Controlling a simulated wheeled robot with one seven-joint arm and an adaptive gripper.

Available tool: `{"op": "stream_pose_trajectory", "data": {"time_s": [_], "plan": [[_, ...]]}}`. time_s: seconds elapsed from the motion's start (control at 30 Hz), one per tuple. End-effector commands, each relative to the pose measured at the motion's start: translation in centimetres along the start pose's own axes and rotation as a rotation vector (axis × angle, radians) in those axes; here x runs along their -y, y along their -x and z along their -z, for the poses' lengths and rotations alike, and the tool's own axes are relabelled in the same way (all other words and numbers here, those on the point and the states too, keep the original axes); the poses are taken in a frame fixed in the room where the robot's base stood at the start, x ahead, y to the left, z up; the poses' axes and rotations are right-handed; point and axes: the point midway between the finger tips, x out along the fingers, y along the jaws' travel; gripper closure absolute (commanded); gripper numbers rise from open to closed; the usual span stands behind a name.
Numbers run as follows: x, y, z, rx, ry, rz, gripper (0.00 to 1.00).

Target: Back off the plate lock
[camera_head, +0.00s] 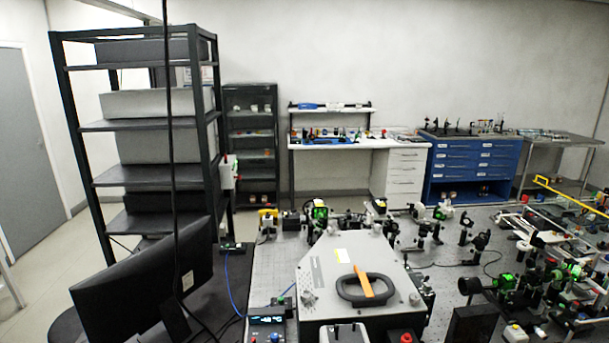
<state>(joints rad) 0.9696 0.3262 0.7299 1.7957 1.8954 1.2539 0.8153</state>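A light grey spectrometer housing (322,262) with angled corners sits on the optical bench at lower centre. A black loop handle (345,297) and an orange bar (364,281) lie on its top. A red knob (406,338) shows at the bottom edge, right of centre, and is cut off by the frame. I cannot tell which part is the plate lock. A pale block with dark sides (345,334) is also cut off at the bottom edge. My gripper is not clearly in view.
Green and black optical mounts crowd the bench (262,262) behind and right of the housing. A black monitor (140,290) and a small lit controller (266,325) stand to the left. A tall shelf rack (135,125) and a blue drawer cabinet (462,158) stand behind.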

Motion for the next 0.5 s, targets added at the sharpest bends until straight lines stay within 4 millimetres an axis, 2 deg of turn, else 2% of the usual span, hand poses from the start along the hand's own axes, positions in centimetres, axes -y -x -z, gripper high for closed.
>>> {"op": "stream_pose_trajectory", "data": {"time_s": [0.5], "plan": [[-0.40,-0.08,0.82,-0.011,-0.007,-0.004,1.00]]}}
